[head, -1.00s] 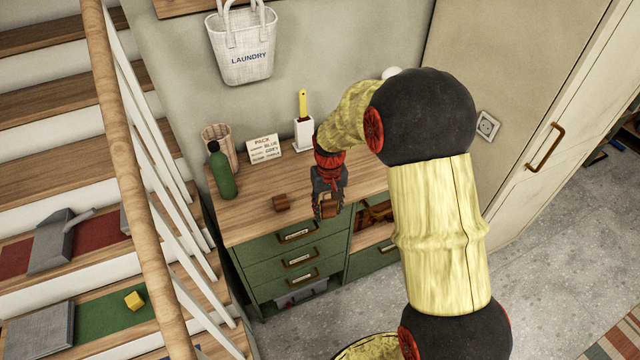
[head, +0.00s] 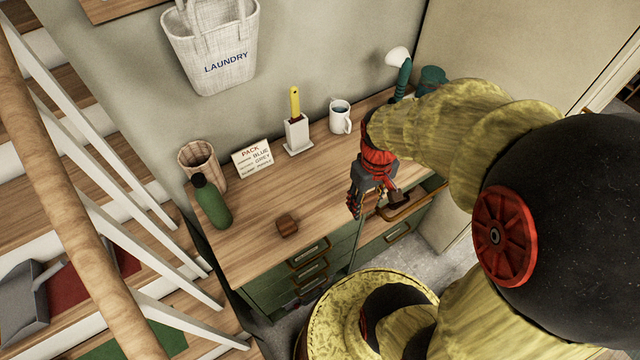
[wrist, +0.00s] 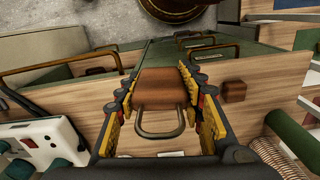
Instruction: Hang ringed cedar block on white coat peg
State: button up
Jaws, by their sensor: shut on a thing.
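The ringed cedar block (wrist: 165,88) is brown, with a metal ring (wrist: 160,126) at the end facing the wrist camera. My gripper (wrist: 163,100) is shut on the block's sides, and the ring hangs free between the fingers. In the head view my gripper (head: 358,206) points down over the front part of the green cabinet's wooden top (head: 255,245). The held block is hard to make out there. I cannot make out a white coat peg in either current view.
A second brown block (head: 287,225) lies on the top, left of my gripper. Behind stand a green bottle (head: 212,204), a sign (head: 252,158), a white holder (head: 297,134) and a mug (head: 340,118). A laundry bag (head: 215,50) hangs on the wall. A drawer (head: 412,205) stands open.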

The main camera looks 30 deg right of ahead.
jog(key=shift+a+f+n, duration=0.25)
jog(key=shift+n, duration=0.25)
jog(key=shift+s+r, duration=0.1)
jog(key=shift+s, duration=0.15)
jog(key=shift+w, duration=0.1)
jog(key=w+f+b, duration=0.1)
jog(key=w+f, duration=0.2)
jog(key=w, duration=0.1)
jog(key=w+f+b, duration=0.1)
jog(key=w+f, duration=0.2)
jog(key=w, duration=0.1)
jog(key=w+f+b, duration=0.1)
jog(key=w+f, duration=0.2)
jog(key=w, duration=0.2)
jog(key=shift+a+f, duration=0.1)
jog(key=shift+a, duration=0.3)
jog(key=shift+w+f+b, duration=0.35)
jog(key=shift+f+b, duration=0.05)
jog(key=shift+f, duration=0.05)
jog(key=shift+w+f, duration=0.1)
jog(key=shift+f, duration=1.2)
